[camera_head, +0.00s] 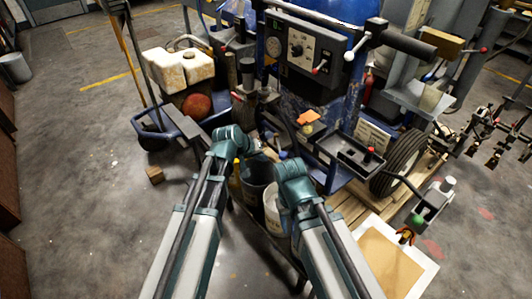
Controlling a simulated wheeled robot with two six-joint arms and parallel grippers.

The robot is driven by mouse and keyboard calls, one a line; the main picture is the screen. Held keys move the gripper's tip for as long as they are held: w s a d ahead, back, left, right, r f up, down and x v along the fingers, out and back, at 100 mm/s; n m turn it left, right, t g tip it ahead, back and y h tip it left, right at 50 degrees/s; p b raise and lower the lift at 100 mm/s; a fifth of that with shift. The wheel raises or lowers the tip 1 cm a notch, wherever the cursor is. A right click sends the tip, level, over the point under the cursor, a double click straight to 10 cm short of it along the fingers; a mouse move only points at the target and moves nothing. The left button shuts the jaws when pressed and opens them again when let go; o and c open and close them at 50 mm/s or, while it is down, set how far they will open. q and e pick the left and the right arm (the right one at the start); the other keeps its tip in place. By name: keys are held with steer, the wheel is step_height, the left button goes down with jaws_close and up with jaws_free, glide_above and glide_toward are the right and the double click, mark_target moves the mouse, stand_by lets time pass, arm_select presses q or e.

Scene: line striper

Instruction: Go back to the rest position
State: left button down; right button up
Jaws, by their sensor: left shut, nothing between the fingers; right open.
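My two arms reach up from the bottom of the head view, side by side. My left gripper (240,143) is at the upper end of the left arm, in front of the blue machine. It is shut and empty, and its fingers are hard to make out. My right gripper (291,175) is a little lower and to the right, above the buckets. It is open and holds nothing; its fingertips are largely hidden by the arm's joints. The two grippers are apart from each other.
The line striper (303,50) with a control panel stands close ahead. A dark bucket (256,180) and a white bucket (273,212) stand under my arms. A wheel (400,163) and pallet are at right. A brown-centred board (389,262) lies lower right. Floor at left is mostly clear.

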arm_select(q)
steer(key=p+v, duration=0.3)
steer(key=v, duration=0.3)
steer(key=shift+s+d, duration=0.25)
arm_select(e)
step_height(320, 180, up, 5)
steer(key=shift+a+f, duration=0.1)
steer(key=shift+a, duration=0.05)
arm_select(q)
steer(key=s+f+m+g+y, duration=0.2)
steer(key=s+m+g+y, duration=0.1)
steer(key=s, duration=0.7)
steer(key=s+f+m+g+y, duration=0.2)
steer(key=s+g+y, duration=0.1)
steer(key=s, duration=0.6)
step_height(320, 180, up, 13)
steer(key=p, duration=1.3)
arm_select(e)
step_height(320, 180, up, 13)
arm_select(q)
steer(key=shift+a+f, duration=0.1)
steer(key=shift+f, duration=0.05)
